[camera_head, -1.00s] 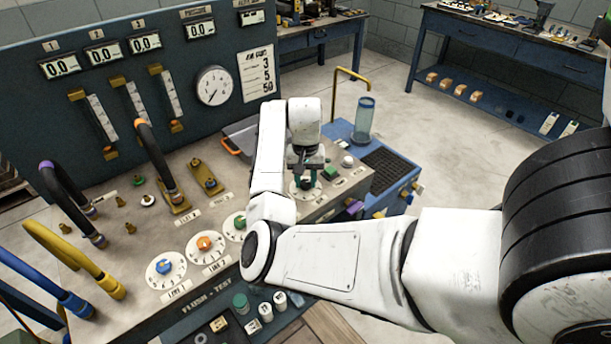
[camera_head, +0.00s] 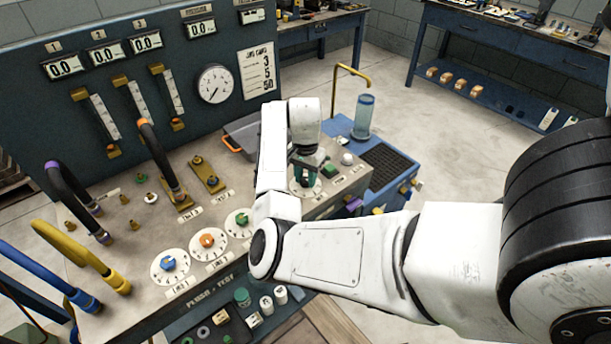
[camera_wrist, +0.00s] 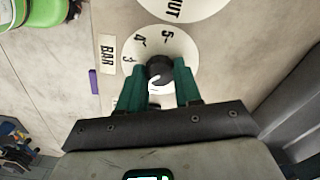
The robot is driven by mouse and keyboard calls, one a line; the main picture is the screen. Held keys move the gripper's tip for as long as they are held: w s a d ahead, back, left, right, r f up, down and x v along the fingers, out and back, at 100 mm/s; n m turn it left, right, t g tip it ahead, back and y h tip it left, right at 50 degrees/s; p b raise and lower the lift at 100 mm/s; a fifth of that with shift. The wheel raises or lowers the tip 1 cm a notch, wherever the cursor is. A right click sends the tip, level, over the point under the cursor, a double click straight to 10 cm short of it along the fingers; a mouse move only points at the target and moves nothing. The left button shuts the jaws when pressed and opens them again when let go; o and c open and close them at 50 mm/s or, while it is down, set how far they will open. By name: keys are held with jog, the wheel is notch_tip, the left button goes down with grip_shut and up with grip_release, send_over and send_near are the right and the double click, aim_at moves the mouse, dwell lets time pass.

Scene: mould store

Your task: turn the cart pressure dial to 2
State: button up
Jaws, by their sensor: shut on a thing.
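The cart pressure dial is a white disc (camera_wrist: 185,45) beside a "BAR" label (camera_wrist: 107,53) in the wrist view. The figures 3, 4 and 5 show on its far side; the nearer part is mostly hidden by my gripper. A dark round knob (camera_wrist: 159,68) sits at its middle. My gripper (camera_wrist: 160,82) has green fingers, one on each side of the knob, and is shut on it. I cannot tell which figure the knob points to. In the head view my gripper (camera_head: 307,176) is down over the dial at the right end of the panel and hides the knob.
Dials with blue (camera_head: 168,263), orange (camera_head: 207,240) and green (camera_head: 241,218) knobs lie left of my arm. Hoses (camera_head: 75,255) arch over the panel's left side. A clear blue cylinder (camera_head: 363,117) and a white ball (camera_head: 347,159) stand beyond my gripper.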

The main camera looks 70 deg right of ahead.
aim_at(306, 180)
jog(key=o, duration=1)
jog(key=shift+o, duration=0.2)
jog(key=shift+r, duration=0.1)
notch_tip(306, 180, up, 11)
jog(key=shift+b, duration=0.35)
jog(key=shift+f, duration=0.25)
